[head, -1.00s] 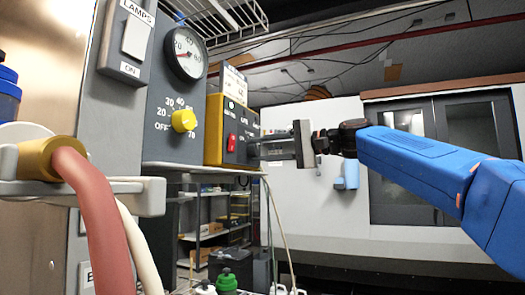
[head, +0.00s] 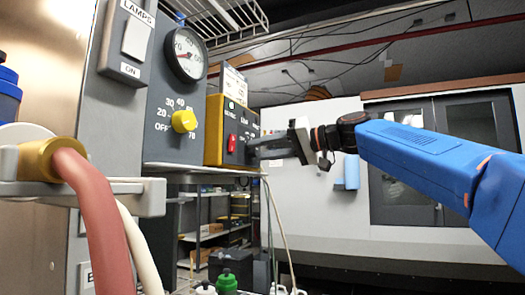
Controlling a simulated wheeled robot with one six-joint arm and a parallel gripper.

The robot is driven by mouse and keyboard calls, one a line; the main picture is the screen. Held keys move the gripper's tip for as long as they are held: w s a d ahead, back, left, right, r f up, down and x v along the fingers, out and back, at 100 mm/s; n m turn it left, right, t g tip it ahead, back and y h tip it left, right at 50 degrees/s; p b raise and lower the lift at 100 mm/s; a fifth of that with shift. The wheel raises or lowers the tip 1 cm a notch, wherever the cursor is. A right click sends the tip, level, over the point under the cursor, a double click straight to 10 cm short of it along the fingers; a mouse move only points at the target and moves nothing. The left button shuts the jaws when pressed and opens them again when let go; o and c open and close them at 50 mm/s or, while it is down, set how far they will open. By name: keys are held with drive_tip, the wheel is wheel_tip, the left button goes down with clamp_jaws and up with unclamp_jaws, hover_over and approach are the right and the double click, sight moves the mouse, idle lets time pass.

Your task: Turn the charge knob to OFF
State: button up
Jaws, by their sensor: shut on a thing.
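The gripper's body is tilted, not level.
Left of the box, a grey panel holds a round gauge (head: 187,54) and a yellow knob (head: 184,121) with a numbered scale and OFF. A red hose (head: 88,215) with a brass end stands at the near left. A wire rack (head: 222,20) hangs above.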

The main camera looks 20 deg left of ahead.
drive_tip(key=shift+f+n, duration=0.1)
drive_tip(key=shift+n, duration=0.5)
drive_tip(key=o, duration=1)
drive_tip(key=shift+o, duration=0.2)
drive_tip(key=s+d+r, duration=0.1)
drive_tip(key=d+r, duration=0.1)
drive_tip(key=d, duration=1.5)
drive_tip(key=shift+s+d, duration=0.15)
drive_tip(key=shift+s, duration=0.05)
